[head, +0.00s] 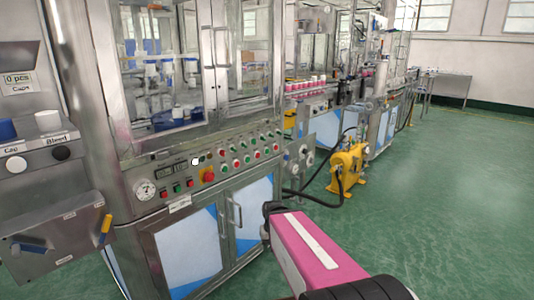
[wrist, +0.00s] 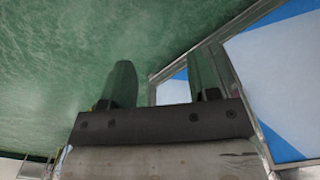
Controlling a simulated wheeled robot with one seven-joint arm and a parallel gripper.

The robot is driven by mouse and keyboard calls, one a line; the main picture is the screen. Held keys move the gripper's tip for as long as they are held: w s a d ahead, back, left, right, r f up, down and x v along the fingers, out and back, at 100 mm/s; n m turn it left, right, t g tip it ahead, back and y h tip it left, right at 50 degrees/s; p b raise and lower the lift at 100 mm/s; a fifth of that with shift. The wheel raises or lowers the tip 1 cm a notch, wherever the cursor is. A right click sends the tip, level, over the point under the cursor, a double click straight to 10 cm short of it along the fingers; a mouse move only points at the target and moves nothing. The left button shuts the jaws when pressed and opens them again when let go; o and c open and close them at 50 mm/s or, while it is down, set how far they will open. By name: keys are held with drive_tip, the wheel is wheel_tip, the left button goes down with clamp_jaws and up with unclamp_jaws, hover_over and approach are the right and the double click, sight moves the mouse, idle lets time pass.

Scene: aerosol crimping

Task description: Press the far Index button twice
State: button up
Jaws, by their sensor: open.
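The machine's control panel (head: 236,186) runs along the front of the metal cabinet, with rows of green, red and white buttons. The labels are too small to read, so I cannot tell which button is the far Index button. A white round spot (head: 195,161) and small dark buttons sit near the panel's displays. A red knob on yellow (head: 208,174) is below them. My gripper shows in the wrist view (wrist: 163,80) with its two fingers apart and nothing between them. In the head view my pink arm reaches in from the lower right, its end low in front of the cabinet doors, apart from the panel.
Cabinet doors (head: 190,245) with blue and white panels are below the controls. At left is a box with white Cap (head: 15,164) and black Bleed (head: 61,153) buttons. A yellow pump (head: 347,170) stands on the floor. Green floor at right is clear.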

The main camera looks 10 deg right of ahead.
clamp_jaws()
idle(1.5)
